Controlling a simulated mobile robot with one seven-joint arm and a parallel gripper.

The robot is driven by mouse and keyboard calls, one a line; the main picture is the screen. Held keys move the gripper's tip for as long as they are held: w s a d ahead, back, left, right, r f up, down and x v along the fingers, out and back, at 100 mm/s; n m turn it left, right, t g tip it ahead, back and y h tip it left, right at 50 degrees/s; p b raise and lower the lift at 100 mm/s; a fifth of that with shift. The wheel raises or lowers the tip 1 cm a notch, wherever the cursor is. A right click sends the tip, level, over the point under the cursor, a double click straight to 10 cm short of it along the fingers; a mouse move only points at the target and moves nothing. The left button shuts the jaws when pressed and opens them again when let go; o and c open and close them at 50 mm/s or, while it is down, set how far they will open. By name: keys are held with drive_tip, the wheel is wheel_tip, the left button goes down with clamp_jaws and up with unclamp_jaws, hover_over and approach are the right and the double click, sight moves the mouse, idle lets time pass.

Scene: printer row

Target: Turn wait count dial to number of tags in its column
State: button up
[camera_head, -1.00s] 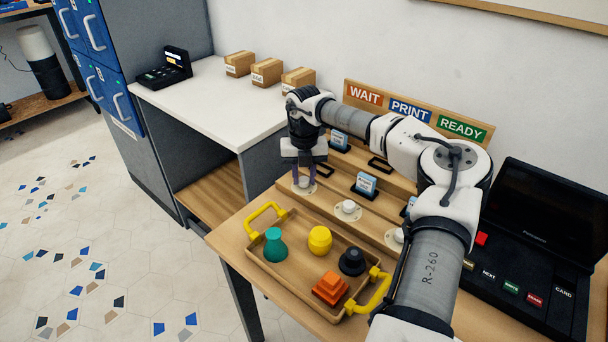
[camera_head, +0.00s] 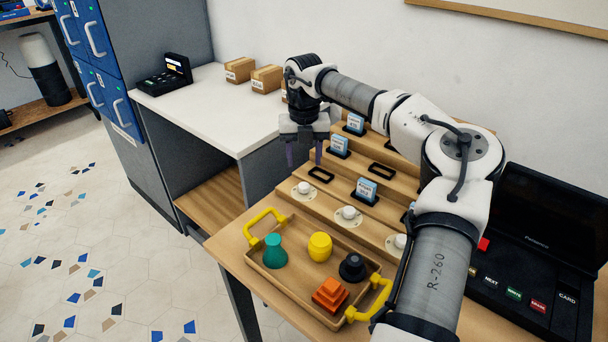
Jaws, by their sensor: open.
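The stepped wooden rack (camera_head: 330,202) has a row of white dials along its front step. The wait dial (camera_head: 303,188) is the leftmost; its pointer is too small to read. Behind it in its column are an empty black slot (camera_head: 321,174), a blue-and-white tag (camera_head: 339,145) and another tag (camera_head: 355,123) higher up. My arm may hide more of the column. My gripper (camera_head: 305,160) is open and empty, fingers pointing down, above and behind the wait dial and apart from it. The second dial (camera_head: 348,213) has a tag (camera_head: 366,190) behind it.
A wooden tray (camera_head: 290,285) with yellow handles holds green, yellow, black and orange pieces in front of the rack. A black console (camera_head: 530,270) stands at right. The white counter (camera_head: 215,105) at left carries cardboard boxes (camera_head: 266,79) and a black device (camera_head: 166,77).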

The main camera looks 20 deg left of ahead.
wheel_tip(320, 180, up, 6)
idle(0.6)
